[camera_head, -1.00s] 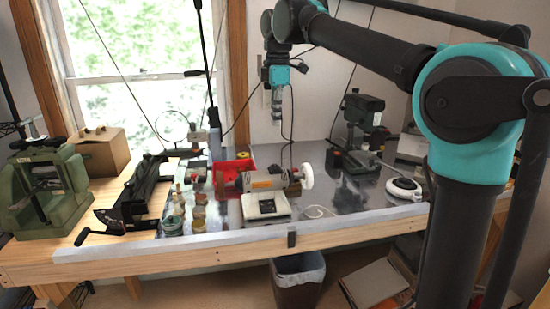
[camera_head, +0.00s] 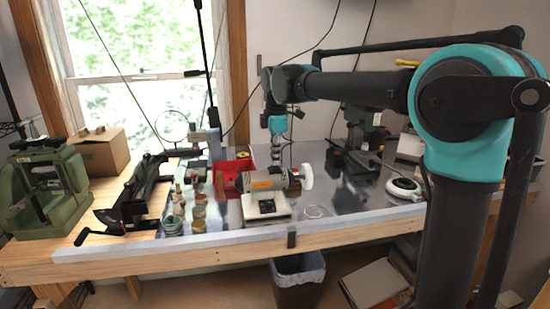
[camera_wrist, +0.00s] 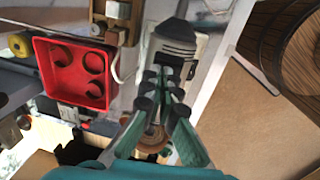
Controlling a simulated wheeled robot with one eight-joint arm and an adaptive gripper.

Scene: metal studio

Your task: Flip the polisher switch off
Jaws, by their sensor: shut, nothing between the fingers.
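The polisher (camera_head: 264,181) sits on the metal-topped part of the bench, with a grey motor body, an orange label and a white buffing wheel (camera_head: 307,176) at its right end. Its cream base (camera_head: 280,215) has a dark panel (camera_head: 267,206) on its front; the switch is too small to make out. My gripper (camera_head: 276,160) points down, shut and empty, just above or behind the motor body; I cannot tell whether it touches. In the wrist view, the shut fingers (camera_wrist: 168,76) overlap the near part of a grey motor-like body (camera_wrist: 176,34).
A red tray (camera_head: 230,168) stands behind the polisher at the left; it also shows in the wrist view (camera_wrist: 48,76). Several small jars (camera_head: 199,212) stand left of the base. A green drill press (camera_head: 362,140) is at the back right. The metal right of the wheel is mostly clear.

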